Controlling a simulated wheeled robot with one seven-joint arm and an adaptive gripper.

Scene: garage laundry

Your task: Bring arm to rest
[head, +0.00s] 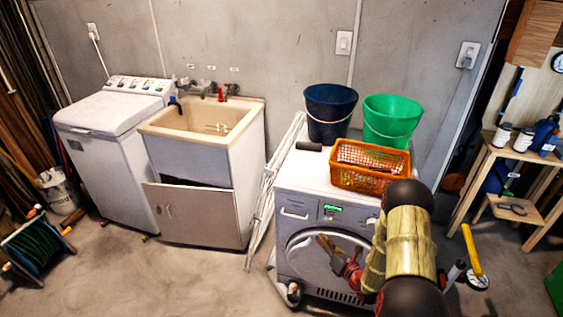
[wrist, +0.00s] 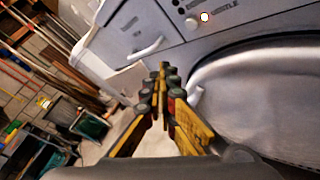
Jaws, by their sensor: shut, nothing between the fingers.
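My arm reaches down from the right in the head view, in front of the washing machine (head: 300,203). My gripper (head: 322,241) shows there as a small yellow and red shape before the round door. In the wrist view my gripper (wrist: 162,75) has its yellow fingers together, with nothing between them. The washing machine's front panel (wrist: 185,50) and round door (wrist: 260,95) are close to the fingers. I cannot tell whether the fingers touch the machine.
An orange basket (head: 365,178), a dark blue bucket (head: 330,108) and a green bucket (head: 390,118) stand on the machine. A folded rack (head: 268,195) leans at its left. A sink cabinet (head: 200,217) has its door ajar.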

